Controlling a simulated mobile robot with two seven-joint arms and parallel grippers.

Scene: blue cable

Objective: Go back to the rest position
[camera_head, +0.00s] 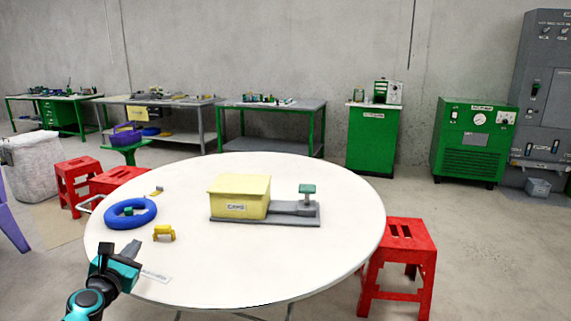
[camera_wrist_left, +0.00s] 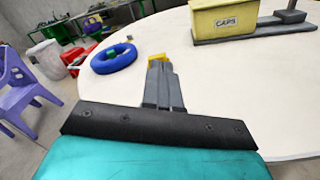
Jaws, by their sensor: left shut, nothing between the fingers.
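My left gripper (camera_head: 132,250) is over the front left part of the round white table (camera_head: 300,265). It is shut and empty, and its closed fingers also show in the left wrist view (camera_wrist_left: 160,75). A blue cable coil (camera_head: 118,222) lies on the table beyond it, with a small green piece inside the ring. The coil also shows in the left wrist view (camera_wrist_left: 100,66). A small yellow part (camera_head: 164,233) stands on the table to the right of the coil, partly hidden behind the fingers in the wrist view. My right gripper is not in view.
A yellow box labelled CAPS (camera_head: 238,203) sits on a grey base with a green-topped post (camera_head: 307,191). A white label strip (camera_head: 155,276) lies near the gripper. Red stools (camera_head: 405,235) stand around the table. The table's front middle is clear.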

